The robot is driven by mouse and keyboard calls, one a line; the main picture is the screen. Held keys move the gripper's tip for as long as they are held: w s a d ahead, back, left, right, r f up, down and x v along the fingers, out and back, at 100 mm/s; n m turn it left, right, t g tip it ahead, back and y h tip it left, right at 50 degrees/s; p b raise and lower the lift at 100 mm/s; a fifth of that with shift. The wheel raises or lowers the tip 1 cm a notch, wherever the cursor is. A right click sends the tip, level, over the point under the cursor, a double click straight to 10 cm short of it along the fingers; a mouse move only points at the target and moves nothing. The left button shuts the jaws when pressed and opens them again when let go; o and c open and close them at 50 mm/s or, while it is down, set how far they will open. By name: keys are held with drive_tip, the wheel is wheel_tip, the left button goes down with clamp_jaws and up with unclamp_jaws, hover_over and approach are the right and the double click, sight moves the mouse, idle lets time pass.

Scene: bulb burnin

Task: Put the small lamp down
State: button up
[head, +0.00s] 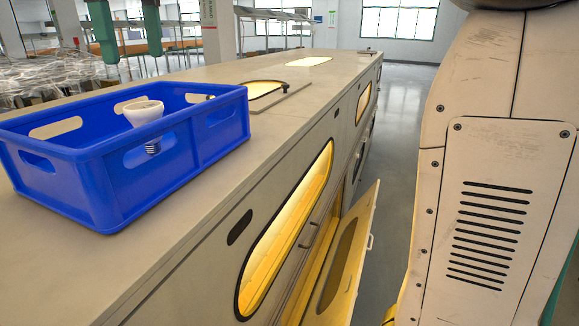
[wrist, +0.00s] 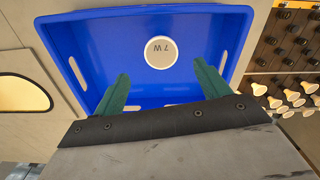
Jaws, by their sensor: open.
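The small lamp (head: 144,113) is a white reflector bulb with a metal screw base, inside the blue crate (head: 98,162) on the cabinet top. It stands with its wide face up and its screw base down. In the wrist view the lamp's round face (wrist: 161,52) reads "7 W" upside down and lies near the crate's middle. My gripper (wrist: 158,82) is open, its two green fingers apart over the crate, with the lamp beyond the fingertips and nothing between them.
The long cabinet top (head: 270,128) is mostly clear beyond the crate. A yellow-lit door (head: 345,255) stands open on its side. The wrist view shows a rack of bulbs (wrist: 290,95) at right and a lit window (wrist: 22,93) at left.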

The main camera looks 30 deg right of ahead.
drive_tip(key=s+d+f+m, duration=0.3)
drive_tip(key=s+d+f, duration=0.3)
drive_tip(key=f, duration=0.3)
drive_tip(key=s+d+f+m+t, duration=0.1)
drive_tip(key=s+d+f+m, duration=0.2)
drive_tip(key=s+d+f, duration=0.3)
drive_tip(key=s+d+f+m, duration=0.3)
drive_tip(key=s+d+f, duration=0.2)
drive_tip(key=s+f, duration=0.6)
drive_tip(key=shift+d+f+t, duration=0.3)
drive_tip(key=shift+d+f, duration=0.1)
drive_tip(key=shift+f, duration=0.45)
drive_tip(key=shift+s, duration=0.1)
